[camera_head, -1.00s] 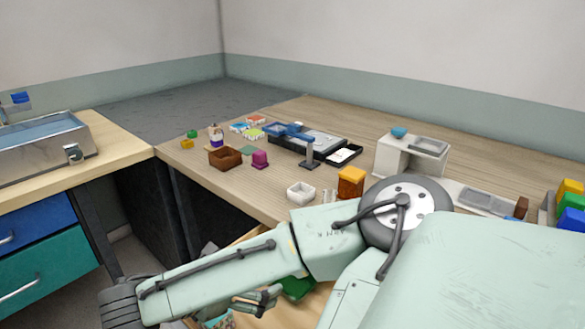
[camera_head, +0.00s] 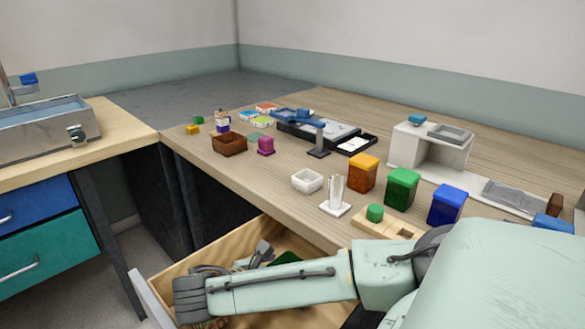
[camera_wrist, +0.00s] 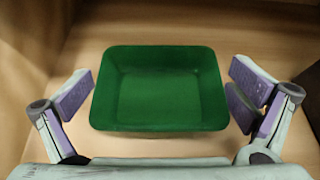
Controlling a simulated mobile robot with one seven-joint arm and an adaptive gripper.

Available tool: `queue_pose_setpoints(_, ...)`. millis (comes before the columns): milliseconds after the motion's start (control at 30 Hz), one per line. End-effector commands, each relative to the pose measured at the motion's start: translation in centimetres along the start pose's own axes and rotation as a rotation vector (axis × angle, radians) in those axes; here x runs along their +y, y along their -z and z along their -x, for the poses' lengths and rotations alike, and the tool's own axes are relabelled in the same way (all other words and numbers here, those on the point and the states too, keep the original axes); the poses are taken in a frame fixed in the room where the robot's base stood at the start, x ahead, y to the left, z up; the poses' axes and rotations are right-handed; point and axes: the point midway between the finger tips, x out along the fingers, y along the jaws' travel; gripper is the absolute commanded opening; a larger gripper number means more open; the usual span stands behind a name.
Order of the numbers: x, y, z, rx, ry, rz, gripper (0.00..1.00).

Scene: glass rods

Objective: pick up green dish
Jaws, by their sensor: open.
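The green dish (camera_wrist: 158,95) is a square, shallow, empty tray with sloped walls. It lies on the wooden floor of an open drawer (camera_head: 176,269). In the head view only a sliver of the dish (camera_head: 287,257) shows behind my arm. My gripper (camera_wrist: 163,93) is open, with one purple-padded finger at the left of the dish and the other at the right. I cannot tell how high the fingers are above the drawer floor.
Drawer walls surround the dish on the sides in view. Above on the counter stand a white dish (camera_head: 307,181), a white holder with clear rods (camera_head: 336,200), and orange (camera_head: 363,173), green (camera_head: 403,188) and blue (camera_head: 447,205) boxes close to my arm.

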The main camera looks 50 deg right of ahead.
Motion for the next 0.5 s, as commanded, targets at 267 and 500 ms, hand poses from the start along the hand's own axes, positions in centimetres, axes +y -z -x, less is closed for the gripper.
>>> queue_pose_setpoints(267,0.02,0.01,-0.40,0.000,-0.001,0.000,1.00)
queue_pose_setpoints(500,0.02,0.02,-0.37,0.000,-0.001,0.000,0.85)
